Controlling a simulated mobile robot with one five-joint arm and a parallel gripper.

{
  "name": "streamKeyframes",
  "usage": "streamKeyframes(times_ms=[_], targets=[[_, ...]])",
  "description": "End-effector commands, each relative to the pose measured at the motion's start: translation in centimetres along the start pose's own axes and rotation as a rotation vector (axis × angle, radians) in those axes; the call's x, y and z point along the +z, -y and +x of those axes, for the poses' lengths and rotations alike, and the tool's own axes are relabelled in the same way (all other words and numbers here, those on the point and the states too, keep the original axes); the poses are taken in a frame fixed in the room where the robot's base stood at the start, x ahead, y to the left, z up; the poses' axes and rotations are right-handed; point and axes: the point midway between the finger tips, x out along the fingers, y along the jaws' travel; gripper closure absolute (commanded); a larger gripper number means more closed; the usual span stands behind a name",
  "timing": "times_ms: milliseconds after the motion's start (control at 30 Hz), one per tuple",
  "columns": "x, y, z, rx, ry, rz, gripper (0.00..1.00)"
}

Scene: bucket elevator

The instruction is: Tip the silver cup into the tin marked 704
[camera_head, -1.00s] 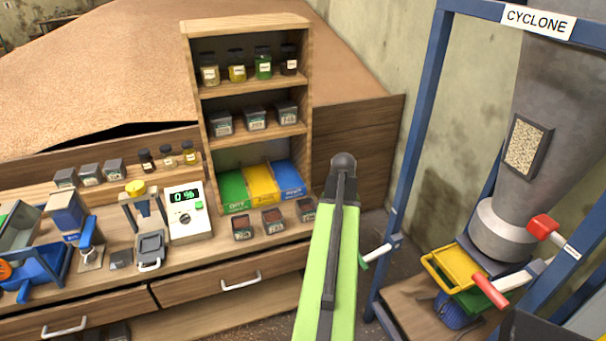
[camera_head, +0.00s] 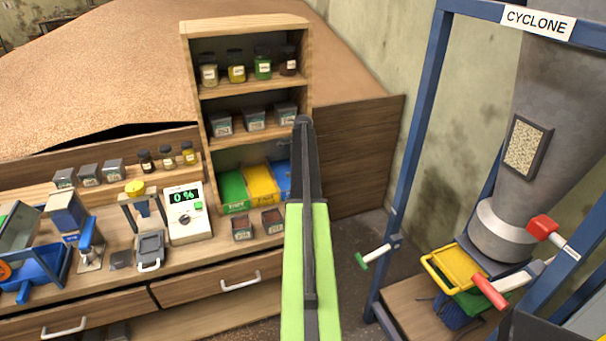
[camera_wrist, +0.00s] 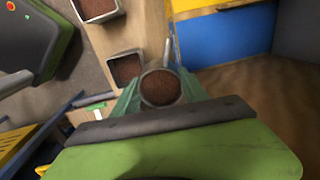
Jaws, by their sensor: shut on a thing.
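My gripper (camera_wrist: 160,92) is shut on the silver cup (camera_wrist: 160,69) in the wrist view, with a greenish finger on each side of it. The cup is round, looks roughly upright and is full of reddish-brown grains. Two open square tins with similar brown contents lie beyond it in the wrist view, a near tin (camera_wrist: 112,60) up and left of the cup and a farther tin (camera_wrist: 80,14). In the head view, labelled tins (camera_head: 242,235) (camera_head: 272,228) stand at the bench front. Their numbers are too small to read, so I cannot tell which is 704. The cup is hidden there.
A wooden shelf (camera_head: 246,88) with jars and dark tins stands behind the bench. Green, yellow and blue bins (camera_head: 261,187) sit at its foot. A moisture meter (camera_head: 188,215) reads 0 %. The blue cyclone frame (camera_head: 415,150) with levers stands on the right.

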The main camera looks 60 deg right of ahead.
Motion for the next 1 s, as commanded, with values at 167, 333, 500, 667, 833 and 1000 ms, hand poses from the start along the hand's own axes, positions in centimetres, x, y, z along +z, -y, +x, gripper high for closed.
streamKeyframes(times_ms=[167, 333, 500, 667, 833, 1000], targets=[[0.0, -0.9, 0.9, -0.062, 0.000, -0.001, 1.00], [0.0, -1.6, 1.7, -0.089, 0.000, -0.001, 1.00], [0.0, -2.2, 2.4, -0.117, 0.000, 0.000, 1.00], [-0.1, -2.9, 3.2, -0.143, 0.000, 0.000, 1.00], [-0.1, -3.0, 3.2, -0.156, 0.000, -0.001, 1.00], [0.0, -3.3, 3.1, -0.155, 0.000, -0.001, 1.00]])
